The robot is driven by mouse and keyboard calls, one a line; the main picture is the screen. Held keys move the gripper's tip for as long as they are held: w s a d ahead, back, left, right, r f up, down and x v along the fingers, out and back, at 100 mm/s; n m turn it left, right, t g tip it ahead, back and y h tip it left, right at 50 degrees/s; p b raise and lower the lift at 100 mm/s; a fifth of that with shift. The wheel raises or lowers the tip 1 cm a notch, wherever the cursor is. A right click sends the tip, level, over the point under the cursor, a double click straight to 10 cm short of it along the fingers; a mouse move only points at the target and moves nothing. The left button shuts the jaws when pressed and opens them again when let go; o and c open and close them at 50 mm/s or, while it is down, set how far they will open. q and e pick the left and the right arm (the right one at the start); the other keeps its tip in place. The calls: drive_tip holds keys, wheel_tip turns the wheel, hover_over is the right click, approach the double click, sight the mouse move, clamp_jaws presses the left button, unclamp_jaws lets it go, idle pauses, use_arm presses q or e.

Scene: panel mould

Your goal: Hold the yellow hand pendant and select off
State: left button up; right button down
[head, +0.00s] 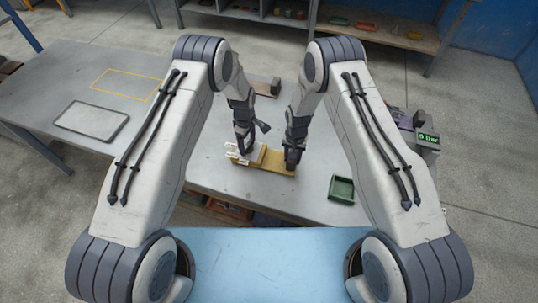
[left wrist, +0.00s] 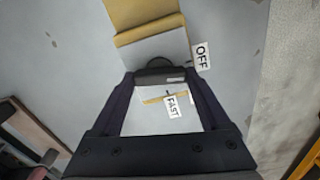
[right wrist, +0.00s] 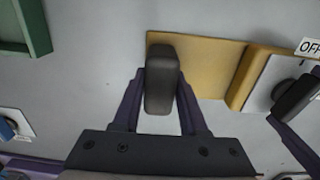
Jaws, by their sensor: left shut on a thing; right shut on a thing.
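The yellow hand pendant (head: 270,168) lies on the grey table, with its yellow body also showing in the right wrist view (right wrist: 205,65). It has a pale face (left wrist: 165,52) with white labels, OFF (left wrist: 201,57) and FAST (left wrist: 172,106). My left gripper (head: 243,150) is shut on the dark selector knob (left wrist: 157,70) on that face. Which label the knob points to is hard to tell. My right gripper (head: 291,162) is shut on a dark upright grip (right wrist: 162,75) at the other end of the pendant.
A green tray (head: 341,189) stands to the right of the pendant. A device with a green 9 bar display (head: 428,138) stands at the table's right end. A flat grey panel (head: 91,120) and a yellow outline (head: 127,85) lie on the left, where the table is largely clear.

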use_arm(q)
drive_tip(key=shift+n, duration=1.1)
drive_tip(key=shift+d, duration=0.1)
drive_tip(key=o, duration=1.2)
wheel_tip(320, 180, up, 12)
drive_tip(key=shift+r, duration=0.1)
use_arm(e)
drive_tip(key=shift+c, duration=1.8)
unclamp_jaws()
